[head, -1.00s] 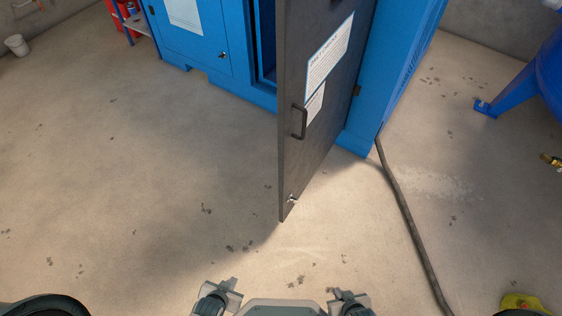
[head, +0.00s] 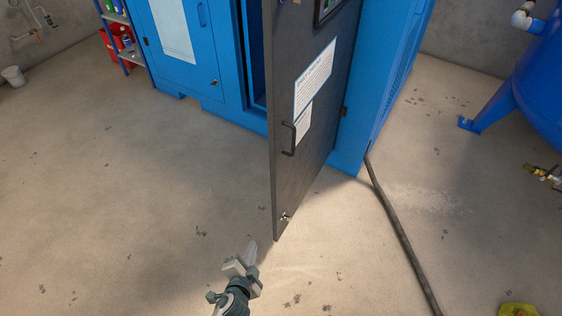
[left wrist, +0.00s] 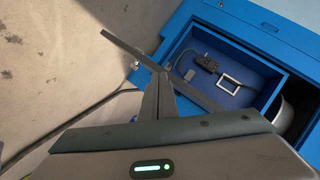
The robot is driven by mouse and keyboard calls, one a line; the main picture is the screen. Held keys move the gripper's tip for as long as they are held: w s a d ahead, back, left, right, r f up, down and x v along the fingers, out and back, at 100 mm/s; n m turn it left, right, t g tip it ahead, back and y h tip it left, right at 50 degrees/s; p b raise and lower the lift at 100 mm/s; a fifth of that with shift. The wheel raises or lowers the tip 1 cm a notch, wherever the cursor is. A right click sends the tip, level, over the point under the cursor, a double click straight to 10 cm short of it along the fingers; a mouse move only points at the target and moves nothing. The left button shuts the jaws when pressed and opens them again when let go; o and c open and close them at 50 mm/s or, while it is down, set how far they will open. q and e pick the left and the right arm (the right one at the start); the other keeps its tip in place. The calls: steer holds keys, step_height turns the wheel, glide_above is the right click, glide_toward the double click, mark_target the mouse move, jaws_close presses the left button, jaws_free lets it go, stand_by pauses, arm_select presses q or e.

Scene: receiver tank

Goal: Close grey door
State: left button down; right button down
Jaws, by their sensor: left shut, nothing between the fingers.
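The grey door (head: 306,110) stands open on the blue cabinet (head: 349,120), swung out toward me, with its hinge side at the right. A dark handle (head: 289,139) and paper notices are on its face, and a small lock shows near its lower corner. My left gripper (head: 251,254) is shut and empty, in front of and below the door's free edge, apart from it in the head view. In the left wrist view the gripper's fingers (left wrist: 158,95) point toward the door's thin edge (left wrist: 135,50) and the open blue compartment (left wrist: 225,75). My right gripper is not in view.
A dark hose (head: 395,225) runs along the floor right of the door. A blue tank (head: 540,80) stands at the right, with a yellow object (head: 518,310) at the lower right. The floor left of the door is clear.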

arm_select(q)
steer(key=w+d+r+m+t+h, duration=0.1)
steer(key=d+r+m, duration=0.3)
steer(key=r, duration=0.7)
steer(key=w+d+r+m+t+h, duration=0.2)
steer(key=d+r, duration=0.4)
steer(key=r, duration=0.5)
steer(key=w+m+t, duration=0.1)
steer(key=w+m, duration=0.1)
steer(key=shift+w+d+m+t, duration=0.2)
steer(key=shift+d+m+t, duration=0.1)
steer(key=shift+d+t, duration=0.1)
steer(key=shift+r, duration=0.1)
